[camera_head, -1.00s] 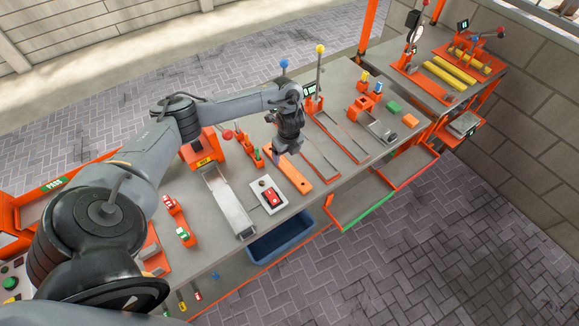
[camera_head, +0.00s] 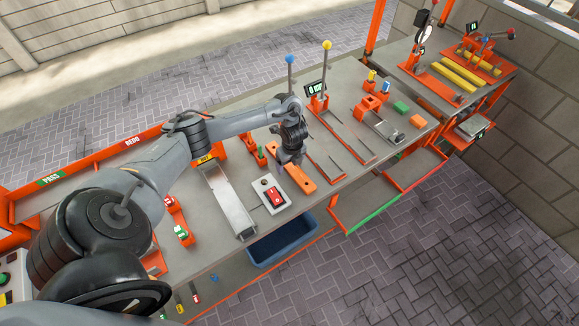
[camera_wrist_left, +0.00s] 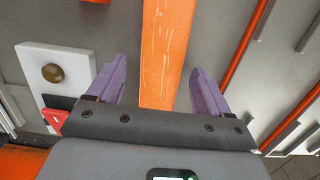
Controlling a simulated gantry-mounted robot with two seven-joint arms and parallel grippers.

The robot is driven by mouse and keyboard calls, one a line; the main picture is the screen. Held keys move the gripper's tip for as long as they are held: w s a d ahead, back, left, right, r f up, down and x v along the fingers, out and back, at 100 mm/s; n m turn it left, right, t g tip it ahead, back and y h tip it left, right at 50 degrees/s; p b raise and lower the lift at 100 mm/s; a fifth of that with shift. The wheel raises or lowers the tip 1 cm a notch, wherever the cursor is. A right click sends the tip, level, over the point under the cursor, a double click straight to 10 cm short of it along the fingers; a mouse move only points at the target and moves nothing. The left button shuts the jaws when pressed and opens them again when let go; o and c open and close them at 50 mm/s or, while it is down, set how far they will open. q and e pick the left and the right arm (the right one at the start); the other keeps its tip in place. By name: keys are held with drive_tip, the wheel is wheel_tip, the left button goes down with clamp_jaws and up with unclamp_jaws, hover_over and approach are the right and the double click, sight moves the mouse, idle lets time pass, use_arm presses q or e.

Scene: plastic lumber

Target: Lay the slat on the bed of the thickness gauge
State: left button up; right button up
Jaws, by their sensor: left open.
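An orange slat (camera_head: 304,183) with a dark hole near its front end lies on the grey workbench. My left gripper (camera_head: 283,159) is open right above it, pointing down, and hides part of it. In the left wrist view the scratched orange slat (camera_wrist_left: 160,45) runs between the spread purple fingers (camera_wrist_left: 157,85), apart from both. Gauge-like stations stand to the right: a near one with a small display (camera_head: 315,88) and rails, and a far one with a round dial (camera_head: 426,33). I cannot tell which is the thickness gauge. My right gripper is not in view.
Left of the slat are a white box with a red switch (camera_head: 276,194) and a grey metal channel (camera_head: 228,201). A blue bin (camera_head: 282,243) sits below the bench's front edge. Several yellow bars (camera_head: 460,73) lie on the far table.

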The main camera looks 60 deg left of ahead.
use_arm(q)
drive_tip(key=shift+c, duration=0.2)
drive_tip(key=c, duration=1.3)
drive_tip(key=shift+r, duration=0.15)
